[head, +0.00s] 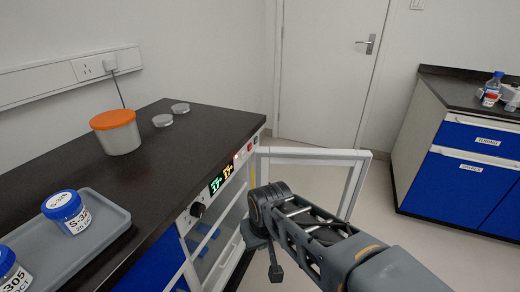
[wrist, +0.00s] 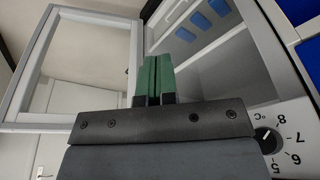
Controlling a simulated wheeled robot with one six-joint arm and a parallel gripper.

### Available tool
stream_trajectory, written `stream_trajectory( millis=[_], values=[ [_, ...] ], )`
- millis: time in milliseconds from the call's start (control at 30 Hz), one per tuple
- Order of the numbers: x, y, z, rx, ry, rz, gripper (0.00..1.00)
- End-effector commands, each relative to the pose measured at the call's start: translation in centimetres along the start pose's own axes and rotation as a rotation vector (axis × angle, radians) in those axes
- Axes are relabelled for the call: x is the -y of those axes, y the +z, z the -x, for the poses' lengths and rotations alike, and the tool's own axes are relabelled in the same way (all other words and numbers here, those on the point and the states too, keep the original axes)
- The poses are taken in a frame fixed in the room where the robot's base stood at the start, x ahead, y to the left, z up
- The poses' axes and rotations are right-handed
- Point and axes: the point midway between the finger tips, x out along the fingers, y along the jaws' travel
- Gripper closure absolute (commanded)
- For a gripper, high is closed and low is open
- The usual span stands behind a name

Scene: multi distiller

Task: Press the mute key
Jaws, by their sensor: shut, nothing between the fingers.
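The front panel of the under-bench cabinet shows a lit display (head: 221,180) with green and yellow digits. Small marks, one of them red, lie beyond the display near the panel's far end; they are too small to read, so I cannot tell which is the mute key. My gripper (wrist: 153,58) has its green fingers together with nothing between them. In the wrist view it points toward the open cabinet interior, with the temperature dial (wrist: 268,140) at lower right. In the head view my arm stands in front of the cabinet, and I cannot make out the fingertips.
The cabinet's glass door (head: 357,183) stands open, beyond my arm; its frame also fills the left of the wrist view (wrist: 35,70). Blue items (wrist: 201,20) lie inside. The dark bench top (head: 180,140) carries an orange-lidded tub (head: 117,135) and a grey tray (head: 105,215) with a jar.

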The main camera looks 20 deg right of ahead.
Motion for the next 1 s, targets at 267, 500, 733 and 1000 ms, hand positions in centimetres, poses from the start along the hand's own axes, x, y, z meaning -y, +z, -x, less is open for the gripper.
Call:
stream_trajectory(
  millis=[267, 500, 733, 1000],
  values=[
    [0.0, -3.9, 0.6, 0.263, -0.259, -0.594, 1.00],
    [-4.2, -13.0, 1.4, 0.569, -0.744, -1.374, 1.00],
    [-13.5, -19.1, 1.7, 0.735, -1.229, -1.826, 1.00],
    [-20.4, -20.7, 1.6, 0.785, -1.547, -1.990, 1.00]
  ],
)
